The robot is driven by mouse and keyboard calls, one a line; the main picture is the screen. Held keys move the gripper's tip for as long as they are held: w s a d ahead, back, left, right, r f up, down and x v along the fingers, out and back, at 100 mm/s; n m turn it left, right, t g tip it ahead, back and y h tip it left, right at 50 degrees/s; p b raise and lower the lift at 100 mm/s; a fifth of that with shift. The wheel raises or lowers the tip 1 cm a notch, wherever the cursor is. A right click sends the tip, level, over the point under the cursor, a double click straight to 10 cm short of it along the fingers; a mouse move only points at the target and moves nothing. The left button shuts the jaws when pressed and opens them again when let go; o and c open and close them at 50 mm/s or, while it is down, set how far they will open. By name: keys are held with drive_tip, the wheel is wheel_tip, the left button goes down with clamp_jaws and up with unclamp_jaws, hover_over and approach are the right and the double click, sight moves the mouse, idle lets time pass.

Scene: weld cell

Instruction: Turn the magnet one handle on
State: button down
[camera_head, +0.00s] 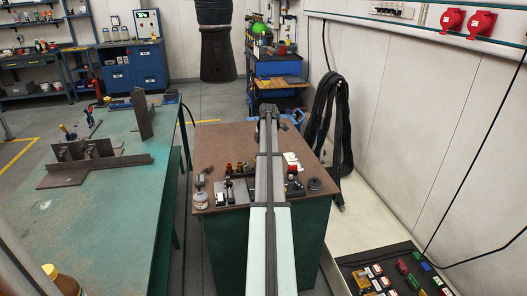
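My arm runs from the bottom middle over the brown-topped bench (213,142). My gripper (268,108) is at its far end, near the bench's far edge, small and dark. I cannot tell whether it is open or shut. A small black block with a red top (293,183) sits on the bench right of my arm. Dark blocks (226,193) sit left of it. Which of these is magnet one, and how any handle stands, is too small to tell. My arm hides the middle strip of the bench top.
A green table (95,235) with steel plates stands left. Black cables (330,120) hang right. A tray of coloured items (390,275) is lower right.

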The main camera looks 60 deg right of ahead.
drive_tip(key=shift+n, duration=0.3)
drive_tip(key=c, duration=1.1)
unclamp_jaws()
drive_tip(key=r, duration=0.4)
drive_tip(key=s+a+r, duration=0.1)
drive_tip(key=r, duration=0.4)
drive_tip(key=s+r, duration=0.1)
drive_tip(key=r, duration=0.3)
drive_tip(key=shift+s+a+r, duration=0.15)
drive_tip(key=shift+s+r, duration=0.05)
drive_tip(key=shift+r, duration=0.05)
